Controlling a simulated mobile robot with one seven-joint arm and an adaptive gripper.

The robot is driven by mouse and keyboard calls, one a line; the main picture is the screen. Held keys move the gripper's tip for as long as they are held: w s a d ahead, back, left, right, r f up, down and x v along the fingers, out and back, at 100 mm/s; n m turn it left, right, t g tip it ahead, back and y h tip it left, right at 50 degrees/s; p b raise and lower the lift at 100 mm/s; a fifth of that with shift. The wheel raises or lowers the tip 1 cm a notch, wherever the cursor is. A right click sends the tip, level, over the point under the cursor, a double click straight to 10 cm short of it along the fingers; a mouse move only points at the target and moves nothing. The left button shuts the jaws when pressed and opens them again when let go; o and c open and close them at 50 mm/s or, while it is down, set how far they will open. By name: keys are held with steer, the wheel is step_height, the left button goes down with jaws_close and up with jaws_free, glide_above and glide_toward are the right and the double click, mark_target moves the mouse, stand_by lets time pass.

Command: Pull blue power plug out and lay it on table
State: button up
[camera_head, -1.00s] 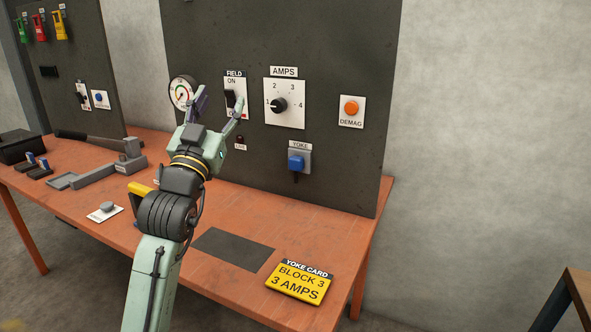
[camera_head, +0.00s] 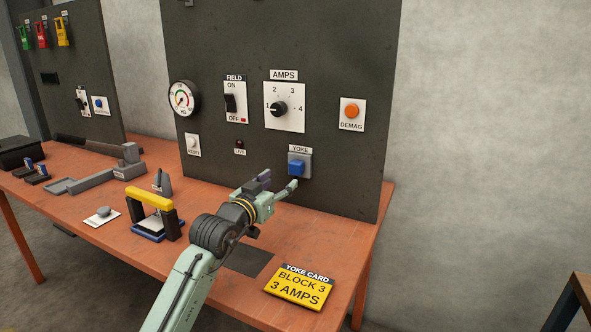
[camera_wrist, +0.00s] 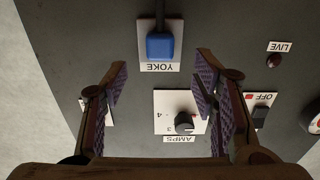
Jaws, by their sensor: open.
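The blue power plug (camera_head: 296,167) sits in the grey YOKE socket (camera_head: 306,160) low on the dark panel. The plug also shows in the wrist view (camera_wrist: 160,46), upside down, beyond and between the fingertips, with a dark cord running from it. My gripper (camera_head: 279,184) is open and empty. It is just left of and below the plug in the head view, apart from it. In the wrist view the two padded fingers (camera_wrist: 160,82) are spread wide with the panel behind them. The table (camera_head: 330,235) is reddish-brown.
A yellow-handled yoke (camera_head: 148,198) stands on the table left of my arm. A yellow card (camera_head: 300,287) lies at the front right, with a dark mat (camera_head: 248,260) beside it. An AMPS dial (camera_head: 279,108) and FIELD switch (camera_head: 231,103) are above. The table's right part is clear.

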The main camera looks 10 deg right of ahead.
mark_target(294, 170)
steer(key=shift+p+x, duration=1)
steer(key=shift+x, duration=3.5)
steer(key=shift+c, duration=0.5)
jaws_close()
steer(key=shift+a, duration=0.1)
steer(key=shift+b+v, duration=0.95)
steer(key=shift+v, duration=2)
